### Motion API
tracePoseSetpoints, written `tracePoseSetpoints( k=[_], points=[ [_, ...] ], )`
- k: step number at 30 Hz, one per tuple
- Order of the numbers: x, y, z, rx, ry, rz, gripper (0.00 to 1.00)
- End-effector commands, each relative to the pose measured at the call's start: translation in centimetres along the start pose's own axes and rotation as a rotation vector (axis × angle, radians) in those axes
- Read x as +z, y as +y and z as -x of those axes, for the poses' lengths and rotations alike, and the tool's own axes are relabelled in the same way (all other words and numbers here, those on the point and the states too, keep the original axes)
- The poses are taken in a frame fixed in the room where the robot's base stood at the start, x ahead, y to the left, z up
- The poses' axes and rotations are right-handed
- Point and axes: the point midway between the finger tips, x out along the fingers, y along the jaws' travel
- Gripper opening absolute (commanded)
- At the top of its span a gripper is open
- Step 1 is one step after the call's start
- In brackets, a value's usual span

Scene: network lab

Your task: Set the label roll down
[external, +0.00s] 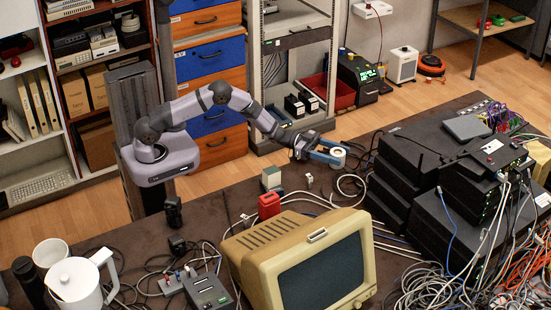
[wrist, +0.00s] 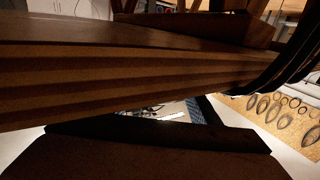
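The label roll (external: 338,152) is a small white ring in the external view. It sits between the blue fingertips of my gripper (external: 331,153), one finger on each side of it. My gripper appears shut on it and holds it above the far edge of the dark table (external: 215,205). The height of the roll over the table is hard to tell. In the wrist view, large dark brown ridged shapes fill most of the picture, and I cannot make out the roll there.
Stacked black network boxes (external: 404,160) stand right of my gripper. Loose cables lie on the table beneath it. A bare strip of table lies left of the block.

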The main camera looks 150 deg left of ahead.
Motion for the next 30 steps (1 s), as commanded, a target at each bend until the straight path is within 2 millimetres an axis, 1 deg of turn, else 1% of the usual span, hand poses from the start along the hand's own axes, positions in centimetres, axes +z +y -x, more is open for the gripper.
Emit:
tracePoseSetpoints(
  k=[12,14,20,30],
  points=[
    [-0.1,0.0,0.0,0.000,0.000,0.000,0.64],
    [0.0,-0.1,0.3,-0.001,0.000,0.000,0.64],
    [-0.1,-0.1,2.4,-0.003,0.000,0.002,0.64],
    [0.2,0.5,6.2,-0.002,-0.001,0.001,0.64]
  ],
)
